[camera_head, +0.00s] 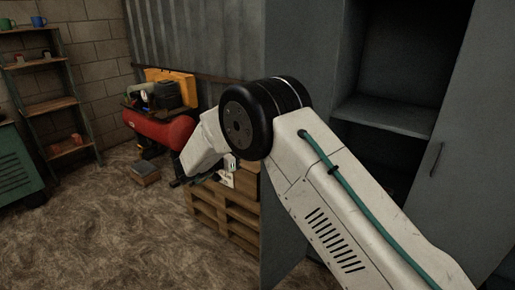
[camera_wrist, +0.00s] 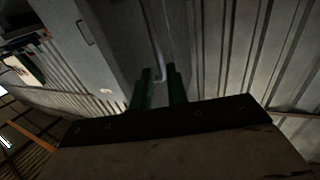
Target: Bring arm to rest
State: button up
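My arm reaches across the head view from the lower right, bent at a black joint. My gripper (camera_head: 178,183) is at its end, small and dark, beyond a white wrist link and above the floor. In the wrist view my gripper (camera_wrist: 159,88) shows two dark green fingers standing apart with a gap between them. Nothing is seen held in the gap. A grey metal surface and a thin pale curved line lie behind the fingers there.
A grey cabinet (camera_head: 385,115) with an open shelf space stands at the right, behind my arm. A wooden pallet stack (camera_head: 228,215) is close below my wrist. A red compressor (camera_head: 160,130) and a shelf rack (camera_head: 50,105) stand at the left. The left floor is mostly clear.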

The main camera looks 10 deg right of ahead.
jog(key=shift+v, duration=0.85)
